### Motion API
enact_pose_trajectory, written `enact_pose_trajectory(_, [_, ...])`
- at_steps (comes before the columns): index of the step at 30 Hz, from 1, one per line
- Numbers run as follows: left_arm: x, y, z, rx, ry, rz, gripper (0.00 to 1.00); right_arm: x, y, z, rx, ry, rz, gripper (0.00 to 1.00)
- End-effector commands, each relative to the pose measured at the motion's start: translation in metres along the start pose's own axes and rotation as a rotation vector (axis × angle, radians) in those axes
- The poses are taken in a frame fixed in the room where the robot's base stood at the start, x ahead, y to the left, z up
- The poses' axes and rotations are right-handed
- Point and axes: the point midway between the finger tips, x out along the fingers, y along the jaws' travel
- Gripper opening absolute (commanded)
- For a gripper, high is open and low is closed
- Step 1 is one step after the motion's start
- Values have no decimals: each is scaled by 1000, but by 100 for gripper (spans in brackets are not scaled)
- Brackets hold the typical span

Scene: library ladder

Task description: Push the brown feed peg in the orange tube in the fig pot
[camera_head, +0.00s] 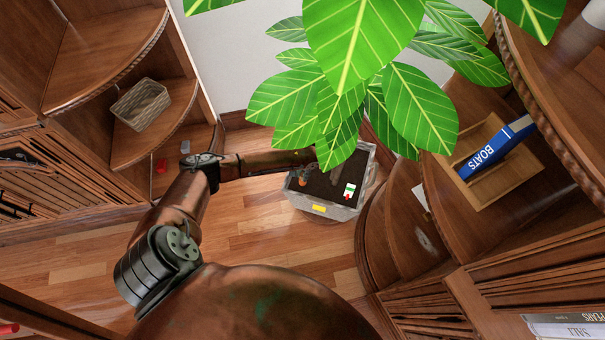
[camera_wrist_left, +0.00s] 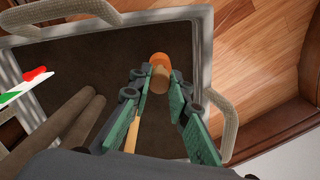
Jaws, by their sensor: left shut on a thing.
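The fig pot (camera_head: 322,208) is a grey square planter with dark soil, standing on the floor at centre right. In the left wrist view its pale rim (camera_wrist_left: 178,22) and rope-like handles surround the soil. The orange tube (camera_wrist_left: 161,58) shows near the rim, just beyond the fingertips. The brown feed peg (camera_wrist_left: 159,81) is in line with it, between the fingers. My left gripper (camera_wrist_left: 157,90) is shut on the peg. How deep the peg sits in the tube cannot be told. In the head view, leaves partly cover the gripper end. My right gripper is not in view.
Big fig leaves (camera_head: 360,40) hang over the pot. Brown stems (camera_wrist_left: 70,120) and a white, red and green card (camera_head: 349,190) stand in it. Curved shelves flank both sides, with a basket (camera_head: 141,104) left and a BOATS book (camera_head: 494,148) right.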

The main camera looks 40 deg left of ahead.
Motion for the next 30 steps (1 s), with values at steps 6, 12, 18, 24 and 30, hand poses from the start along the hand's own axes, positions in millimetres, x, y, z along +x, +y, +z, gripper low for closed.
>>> enact_pose_trajectory(6, [3,0,0,0,0,0,7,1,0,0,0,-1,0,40])
enact_pose_trajectory(12, [5,0,0,0,0,0,7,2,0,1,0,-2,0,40])
enact_pose_trajectory(18, [8,0,0,0,0,0,7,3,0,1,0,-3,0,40])
enact_pose_trajectory(24, [10,0,0,0,-1,0,7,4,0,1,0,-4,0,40])
enact_pose_trajectory(30, [12,0,0,0,-1,0,7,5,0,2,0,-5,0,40])
